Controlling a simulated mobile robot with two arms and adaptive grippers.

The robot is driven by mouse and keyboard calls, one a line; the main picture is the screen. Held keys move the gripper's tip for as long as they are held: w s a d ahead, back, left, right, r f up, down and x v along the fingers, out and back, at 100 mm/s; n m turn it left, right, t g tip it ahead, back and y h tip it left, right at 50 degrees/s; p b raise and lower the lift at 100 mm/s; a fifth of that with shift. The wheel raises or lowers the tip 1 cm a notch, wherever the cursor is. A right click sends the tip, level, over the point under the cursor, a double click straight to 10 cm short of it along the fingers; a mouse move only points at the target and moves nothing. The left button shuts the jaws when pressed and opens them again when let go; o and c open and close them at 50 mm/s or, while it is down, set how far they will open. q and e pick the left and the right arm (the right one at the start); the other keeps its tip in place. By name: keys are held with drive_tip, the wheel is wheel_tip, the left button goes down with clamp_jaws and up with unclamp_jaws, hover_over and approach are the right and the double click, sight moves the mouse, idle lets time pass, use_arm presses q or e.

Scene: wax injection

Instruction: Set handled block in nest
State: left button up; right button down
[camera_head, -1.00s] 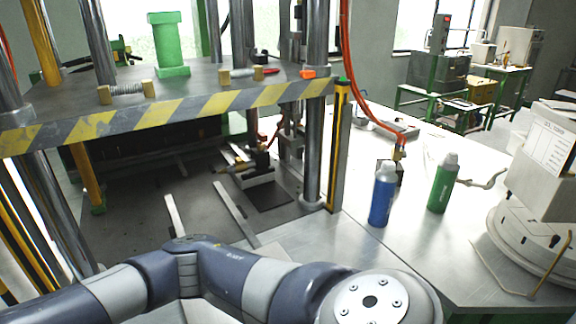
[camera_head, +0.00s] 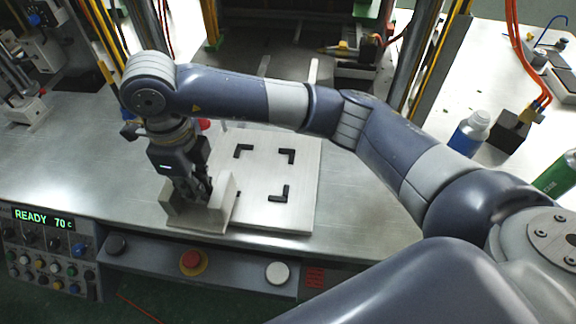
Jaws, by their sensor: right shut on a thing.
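The handled block (camera_head: 212,217) is a pale grey-beige piece with raised sides, at the front left part of a light plate. My right gripper (camera_head: 198,196) points down into it and is shut on it, most likely on its handle, which the fingers hide. The nest (camera_head: 262,176) is the area on the plate marked by black corner brackets. Three brackets show, and the block or gripper may hide another. The block is to the left of the nest's bare middle. Whether it touches the plate I cannot tell. My left gripper is out of view.
A control panel (camera_head: 45,243) reading READY 70 C is at the front left. A red button (camera_head: 193,262) and a white button (camera_head: 278,272) sit on the bench front. A blue bottle (camera_head: 470,133) and a green bottle (camera_head: 558,176) stand at the right, beyond my arm.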

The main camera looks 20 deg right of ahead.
drive_tip(key=shift+d+r, duration=0.15)
drive_tip(key=shift+d, duration=0.15)
drive_tip(key=w+d, duration=0.1)
drive_tip(key=w+d+p, duration=0.1)
drive_tip(key=d, duration=0.1)
drive_tip(key=w+d+p, duration=0.1)
drive_tip(key=d, duration=0.1)
drive_tip(key=shift+d+f, duration=0.2)
drive_tip(key=shift+d, duration=0.05)
drive_tip(key=w+d+p, duration=0.1)
drive_tip(key=d, duration=0.2)
drive_tip(key=w+d+f+p, duration=0.1)
drive_tip(key=d, duration=0.1)
drive_tip(key=w+d+p, duration=0.1)
drive_tip(key=d+p, duration=0.1)
drive_tip(key=d, duration=0.1)
drive_tip(key=shift+w+d+f, duration=0.3)
drive_tip(key=shift+f, duration=0.05)
wheel_tip(320, 180, down, 2)
drive_tip(key=shift+p, duration=0.45)
drive_tip(key=shift+f, duration=0.5)
